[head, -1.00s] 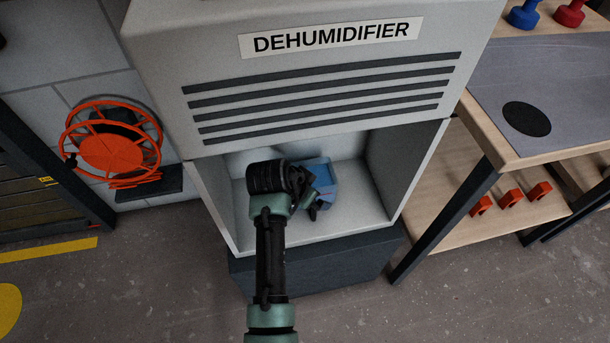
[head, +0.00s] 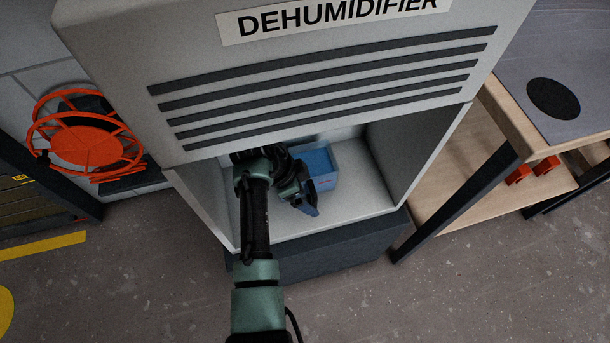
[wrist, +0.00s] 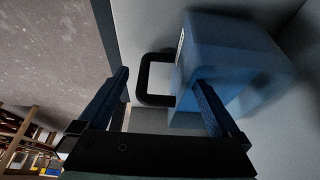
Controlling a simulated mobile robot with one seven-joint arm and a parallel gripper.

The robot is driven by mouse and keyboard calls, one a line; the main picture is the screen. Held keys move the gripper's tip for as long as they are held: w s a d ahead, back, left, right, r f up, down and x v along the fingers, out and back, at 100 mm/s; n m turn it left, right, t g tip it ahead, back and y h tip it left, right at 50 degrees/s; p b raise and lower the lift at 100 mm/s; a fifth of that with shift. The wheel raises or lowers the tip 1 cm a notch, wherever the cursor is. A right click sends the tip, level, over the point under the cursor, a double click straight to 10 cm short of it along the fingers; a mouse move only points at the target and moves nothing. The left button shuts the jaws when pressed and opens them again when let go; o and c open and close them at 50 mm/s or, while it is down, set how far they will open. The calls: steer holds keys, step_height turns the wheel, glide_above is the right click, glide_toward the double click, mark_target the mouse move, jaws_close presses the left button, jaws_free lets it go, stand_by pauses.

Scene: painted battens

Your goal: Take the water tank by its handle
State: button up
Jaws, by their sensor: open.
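The water tank (head: 321,165) is a blue box inside the open bay of the dehumidifier, partly hidden by my arm in the head view. In the wrist view the blue tank (wrist: 235,60) has a black loop handle (wrist: 146,80) on its side. My gripper (wrist: 163,80) is open, with one blue finger on each side of the handle as seen from the wrist. The right finger overlaps the tank's face in that view. I cannot tell whether it touches the tank. The handle is hidden in the head view, where my gripper (head: 305,200) is seen by the tank's left side.
The grey dehumidifier (head: 320,60) has slatted vents above the bay, and its side walls and upper edge enclose my arm. A dark plinth (head: 325,258) is under it. A wooden workbench (head: 500,110) stands to the right and an orange reel (head: 85,135) to the left.

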steer(key=x, duration=0.1)
steer(key=b+x, duration=0.1)
steer(key=x, duration=0.1)
steer(key=shift+s+d+f, duration=0.15)
steer(key=shift+d+f, duration=0.05)
steer(key=shift+f, duration=0.05)
jaws_close()
steer(key=shift+r, duration=0.15)
stand_by(0.3)
